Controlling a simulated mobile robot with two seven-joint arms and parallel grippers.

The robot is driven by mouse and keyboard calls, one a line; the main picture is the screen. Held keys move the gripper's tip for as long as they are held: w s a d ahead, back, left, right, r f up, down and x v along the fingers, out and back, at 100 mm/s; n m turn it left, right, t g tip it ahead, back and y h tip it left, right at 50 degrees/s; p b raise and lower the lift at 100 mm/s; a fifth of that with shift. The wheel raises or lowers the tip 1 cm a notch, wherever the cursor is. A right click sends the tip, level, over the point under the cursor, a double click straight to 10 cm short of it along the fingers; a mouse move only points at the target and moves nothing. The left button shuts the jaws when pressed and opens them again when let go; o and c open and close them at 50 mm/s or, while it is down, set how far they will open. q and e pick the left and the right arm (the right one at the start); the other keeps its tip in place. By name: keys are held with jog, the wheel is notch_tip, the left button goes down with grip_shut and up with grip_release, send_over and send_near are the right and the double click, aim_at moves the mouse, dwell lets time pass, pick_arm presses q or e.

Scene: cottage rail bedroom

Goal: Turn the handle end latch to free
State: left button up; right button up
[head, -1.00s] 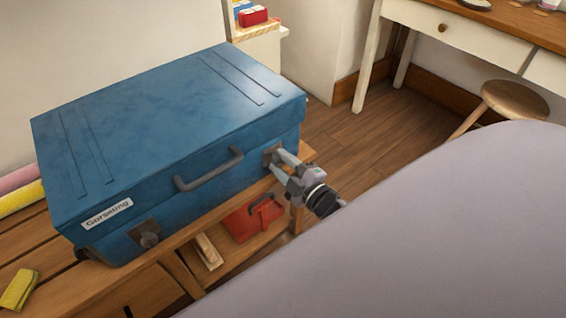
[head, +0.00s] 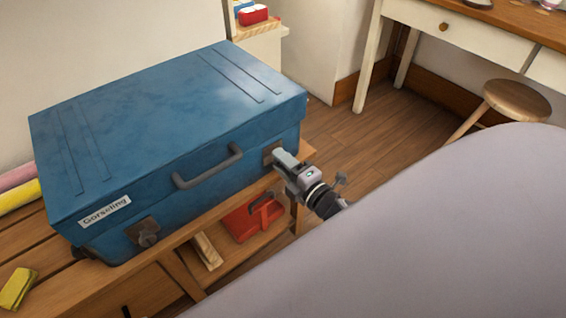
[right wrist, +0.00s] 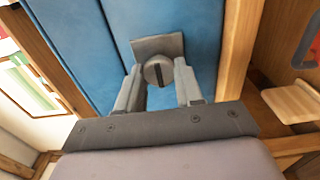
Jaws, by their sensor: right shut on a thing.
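A blue case (head: 160,120) with a grey handle (head: 208,167) lies on a slatted wooden bench. One round latch knob on a dark plate, the near latch (head: 147,232), is on its front by the name label (head: 105,212). The other latch (right wrist: 159,71) is at the far right end of the front; in the right wrist view its slotted knob sits between my fingers. My right gripper (right wrist: 160,82) is shut on this knob, its fingers on either side. In the head view the gripper (head: 279,160) mostly hides that latch. My left gripper is out of view.
A red box (head: 252,218) and a wooden piece (head: 207,250) are on the shelf under the bench. A yellow cloth (head: 18,288) lies at the bench's left. A desk (head: 490,30) and round stool (head: 516,99) stand at the back right, with open floor before them.

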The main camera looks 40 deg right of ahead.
dwell(0.3)
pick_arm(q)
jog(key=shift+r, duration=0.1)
pick_arm(e)
jog(key=o, duration=1)
pick_arm(q)
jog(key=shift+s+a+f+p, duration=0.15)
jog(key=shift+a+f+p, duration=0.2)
jog(key=shift+p, duration=0.1)
pick_arm(e)
jog(key=s, duration=0.7)
jog(key=shift+d, duration=0.3)
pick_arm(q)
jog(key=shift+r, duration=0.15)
